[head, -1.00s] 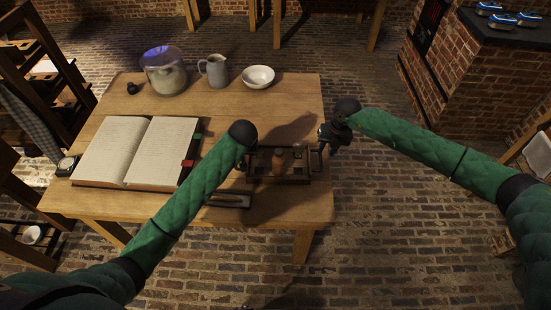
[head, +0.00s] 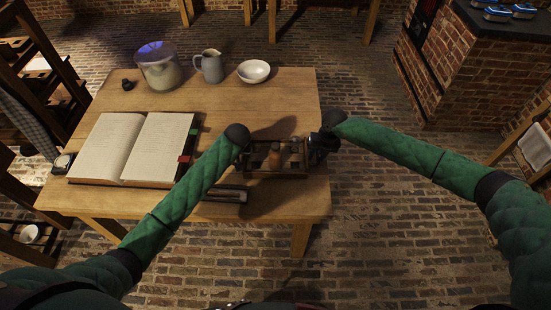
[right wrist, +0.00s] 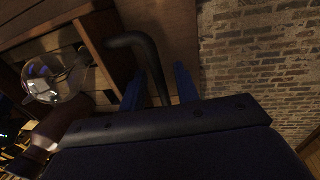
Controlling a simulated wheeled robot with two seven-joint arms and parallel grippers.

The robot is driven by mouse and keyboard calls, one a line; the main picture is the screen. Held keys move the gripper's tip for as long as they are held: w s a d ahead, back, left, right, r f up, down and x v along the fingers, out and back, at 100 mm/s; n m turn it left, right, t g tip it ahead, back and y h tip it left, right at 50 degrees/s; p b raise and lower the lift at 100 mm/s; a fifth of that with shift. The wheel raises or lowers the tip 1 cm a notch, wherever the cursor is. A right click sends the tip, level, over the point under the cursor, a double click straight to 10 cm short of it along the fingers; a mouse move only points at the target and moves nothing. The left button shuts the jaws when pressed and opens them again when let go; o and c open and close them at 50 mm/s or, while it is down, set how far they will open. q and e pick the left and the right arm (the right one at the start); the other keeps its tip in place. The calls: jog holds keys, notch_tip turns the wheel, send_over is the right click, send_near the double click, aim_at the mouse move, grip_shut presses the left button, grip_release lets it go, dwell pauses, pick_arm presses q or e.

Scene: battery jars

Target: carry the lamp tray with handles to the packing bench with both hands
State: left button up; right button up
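The lamp tray (head: 270,174) is a small brown wooden tray near the right edge of the wooden table. It holds a brown upright piece and other small items. In the right wrist view its wooden wall (right wrist: 98,58) and a dark bent handle (right wrist: 146,58) show, with a clear glass piece inside the tray. My right gripper (head: 321,150) is at the tray's right end. Its blue fingers (right wrist: 160,85) stand apart on either side of the handle, with gaps showing. My left gripper (head: 243,158) is at the tray's left end, mostly hidden by its own wrist.
An open book (head: 135,148) lies left of the tray, and a dark flat case (head: 226,194) lies in front of it. Brick floor is clear right of the table.

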pick_arm(q)
jog(key=shift+c, duration=0.2)
pick_arm(e)
jog(key=shift+f, duration=0.1)
jog(key=shift+c, duration=0.2)
pick_arm(q)
jog(key=shift+f, duration=0.1)
jog(key=c, duration=0.4)
pick_arm(e)
jog(key=c, duration=0.3)
pick_arm(q)
grip_shut()
pick_arm(e)
grip_shut()
